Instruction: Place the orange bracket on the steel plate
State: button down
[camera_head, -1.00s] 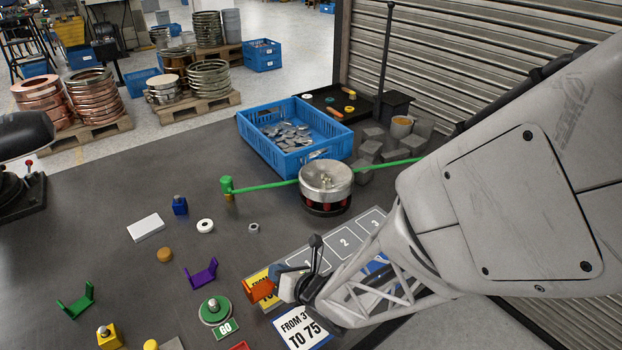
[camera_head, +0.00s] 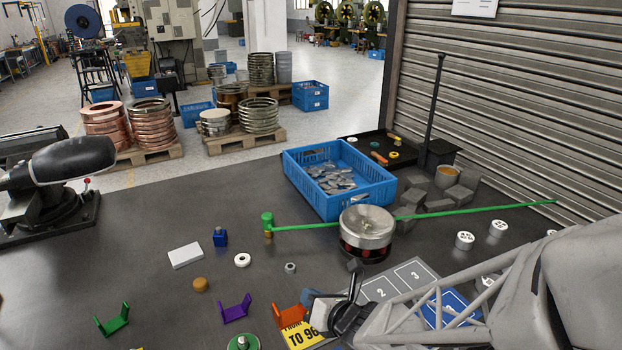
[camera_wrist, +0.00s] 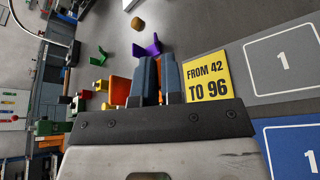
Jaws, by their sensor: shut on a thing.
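My gripper (camera_head: 318,306) is low at the front of the dark table, shut on the orange bracket (camera_head: 289,314). The bracket is at the fingertips, just left of a yellow card printed "FROM 42 TO 96". In the wrist view the fingers (camera_wrist: 157,80) show blue-grey sides, with orange bracket (camera_wrist: 119,90) at their left; the grip itself is partly hidden.
A purple bracket (camera_head: 235,309) and a green bracket (camera_head: 112,320) lie left of my gripper. A round steel-topped cylinder (camera_head: 366,228), a green rod (camera_head: 480,211) and a blue crate (camera_head: 340,185) stand behind it.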

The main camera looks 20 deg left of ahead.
jog(key=shift+w+a+r, duration=0.1)
jog(key=shift+r, duration=0.2)
jog(key=w+a, duration=0.3)
jog(key=a, duration=1.3)
jog(key=w+a, duration=0.4)
jog(key=a, duration=1.1)
notch_tip(320, 180, down, 5)
jog(key=shift+s+f, duration=0.1)
jog(key=shift+w+a+f, duration=0.2)
jog(key=shift+w+a, duration=1.35)
jog(key=shift+a, duration=0.45)
jog(key=shift+w+a+f, duration=0.25)
jog(key=shift+w+a, duration=1.35)
jog(key=shift+a, duration=0.35)
jog(key=shift+w+a+f, duration=0.2)
jog(key=shift+w+a, duration=1.35)
jog(key=shift+a, duration=0.45)
